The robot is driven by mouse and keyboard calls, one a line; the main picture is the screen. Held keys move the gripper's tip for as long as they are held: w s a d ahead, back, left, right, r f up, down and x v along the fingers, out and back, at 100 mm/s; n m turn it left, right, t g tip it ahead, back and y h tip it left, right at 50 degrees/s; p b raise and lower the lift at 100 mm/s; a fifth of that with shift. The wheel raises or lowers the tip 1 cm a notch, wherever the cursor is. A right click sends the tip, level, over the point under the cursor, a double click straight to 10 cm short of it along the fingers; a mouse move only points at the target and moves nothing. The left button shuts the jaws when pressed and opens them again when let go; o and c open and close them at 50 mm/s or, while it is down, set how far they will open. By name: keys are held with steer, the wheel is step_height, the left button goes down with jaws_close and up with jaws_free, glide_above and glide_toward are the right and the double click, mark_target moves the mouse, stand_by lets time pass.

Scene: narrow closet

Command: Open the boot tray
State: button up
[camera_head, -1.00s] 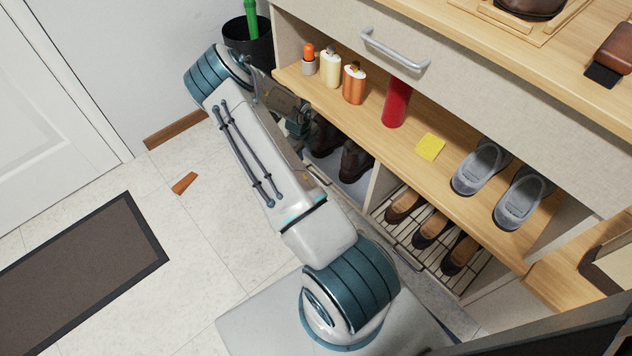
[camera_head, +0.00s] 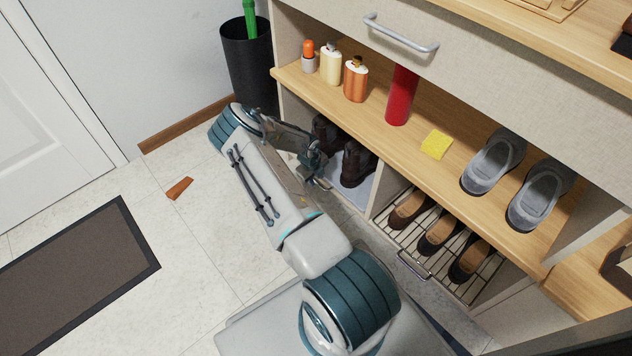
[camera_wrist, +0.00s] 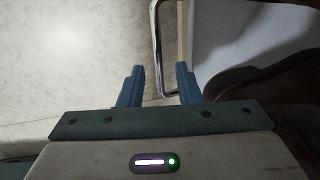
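The boot tray (camera_head: 352,198) is a pale, shallow tray low in the cabinet's left compartment, with dark brown boots (camera_head: 357,166) on it. Its metal handle (camera_wrist: 155,45) shows in the wrist view as a thin bar on the tray's front side. My gripper (camera_wrist: 160,68) is open, with its two blue fingers apart. In the wrist view the handle bar appears in the gap between the fingertips, nearer the right one; contact cannot be told. In the head view my gripper (camera_head: 318,170) is by the tray's front, partly hidden by my arm.
A wire rack (camera_head: 398,238) with several flat shoes is right of the tray. The shelf above holds bottles, a red cylinder (camera_head: 401,96), a yellow sponge (camera_head: 436,145) and grey shoes (camera_head: 493,163). A black bin (camera_head: 247,62) stands left. Floor before the cabinet is mostly clear.

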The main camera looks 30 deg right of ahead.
steer(key=shift+d+f, duration=0.1)
steer(key=shift+f, duration=0.5)
